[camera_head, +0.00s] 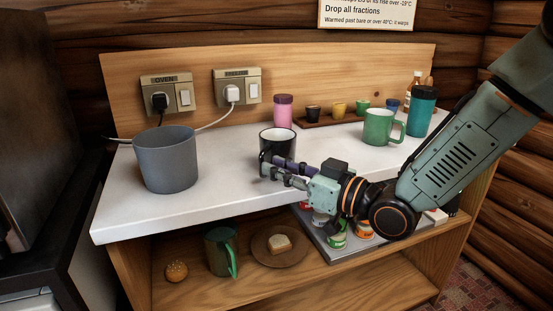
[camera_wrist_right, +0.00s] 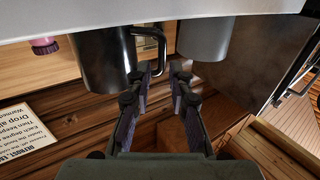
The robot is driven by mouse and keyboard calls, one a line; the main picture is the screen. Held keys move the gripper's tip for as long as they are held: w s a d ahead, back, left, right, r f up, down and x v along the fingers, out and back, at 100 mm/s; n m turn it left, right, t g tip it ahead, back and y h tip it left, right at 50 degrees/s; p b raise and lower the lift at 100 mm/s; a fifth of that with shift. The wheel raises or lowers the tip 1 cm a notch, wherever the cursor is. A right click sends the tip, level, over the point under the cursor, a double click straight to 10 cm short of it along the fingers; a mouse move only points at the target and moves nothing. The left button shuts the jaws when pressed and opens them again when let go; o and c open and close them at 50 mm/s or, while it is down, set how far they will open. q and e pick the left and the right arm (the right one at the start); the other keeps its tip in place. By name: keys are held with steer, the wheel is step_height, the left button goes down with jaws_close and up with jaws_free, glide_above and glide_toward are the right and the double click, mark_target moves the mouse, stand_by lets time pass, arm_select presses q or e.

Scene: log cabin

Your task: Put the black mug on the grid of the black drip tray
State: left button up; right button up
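The black mug (camera_head: 277,146), with a pale inside, stands upright on the white counter, left of the middle. My right gripper (camera_head: 271,171) is at its front side and hides its lower part. In the right wrist view the black mug (camera_wrist_right: 102,60) appears upside down, its handle (camera_wrist_right: 150,45) just beyond the fingertips. The fingers of the right gripper (camera_wrist_right: 164,76) are apart, with a gap between them. Whether the handle lies between the fingers, I cannot tell. I cannot make out a black drip tray with a grid. My left gripper is not in view.
A grey pot (camera_head: 166,160) stands left on the counter (camera_head: 225,192). Behind and right are a pink jar (camera_head: 283,111), a dark tray (camera_head: 312,123) with small cups, a green mug (camera_head: 379,128) and a teal bottle (camera_head: 421,112). The counter between pot and mug is clear.

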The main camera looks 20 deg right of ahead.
mark_target(262, 176)
steer(key=shift+w+a, duration=0.3)
steer(key=shift+a, duration=0.1)
steer(key=b+x, duration=0.1)
steer(key=x, duration=0.1)
steer(key=shift+w+a+f, duration=0.15)
steer(key=shift+w, duration=0.2)
steer(key=shift+w+a, duration=0.25)
jaws_close()
steer(key=shift+w+r, duration=0.1)
steer(key=shift+r, duration=0.15)
